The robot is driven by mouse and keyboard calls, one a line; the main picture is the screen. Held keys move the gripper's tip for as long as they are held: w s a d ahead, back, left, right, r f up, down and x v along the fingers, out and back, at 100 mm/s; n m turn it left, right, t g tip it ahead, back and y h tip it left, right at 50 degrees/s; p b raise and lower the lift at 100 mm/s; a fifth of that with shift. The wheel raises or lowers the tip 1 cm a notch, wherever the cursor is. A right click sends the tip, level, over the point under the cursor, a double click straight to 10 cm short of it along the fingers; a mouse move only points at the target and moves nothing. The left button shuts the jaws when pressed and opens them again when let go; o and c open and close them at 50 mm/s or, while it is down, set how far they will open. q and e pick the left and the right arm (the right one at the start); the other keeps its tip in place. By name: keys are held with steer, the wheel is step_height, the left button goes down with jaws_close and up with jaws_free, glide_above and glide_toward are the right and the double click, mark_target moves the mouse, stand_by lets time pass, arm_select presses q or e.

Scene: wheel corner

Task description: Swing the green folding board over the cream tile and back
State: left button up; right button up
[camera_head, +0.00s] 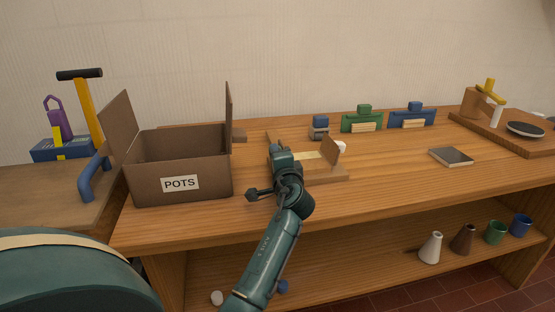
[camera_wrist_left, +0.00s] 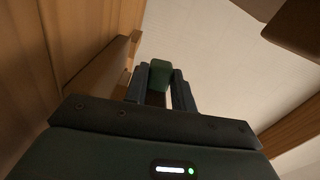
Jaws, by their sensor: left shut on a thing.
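My left gripper (camera_head: 281,150) is above the left part of a low wooden stand (camera_head: 328,176). In the left wrist view its jaws (camera_wrist_left: 160,91) are shut on a green block (camera_wrist_left: 160,72), which I take to be part of the green folding board. The rest of that board is hidden, so its angle is unclear. The cream tile (camera_head: 312,156) shows on the stand just right of the gripper. A brown upright piece (camera_head: 331,152) stands at the stand's right. My right gripper is not in view.
An open cardboard box labelled POTS (camera_head: 180,183) stands close to the left. Green (camera_head: 351,125) and blue (camera_head: 399,121) knobbed units stand at the back. A flat grey-topped slab (camera_head: 451,157) lies at right. The front right worktop is clear.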

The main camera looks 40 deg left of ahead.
arm_select(q)
steer(key=shift+f, duration=0.1)
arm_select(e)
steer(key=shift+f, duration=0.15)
arm_select(q)
steer(key=o, duration=1)
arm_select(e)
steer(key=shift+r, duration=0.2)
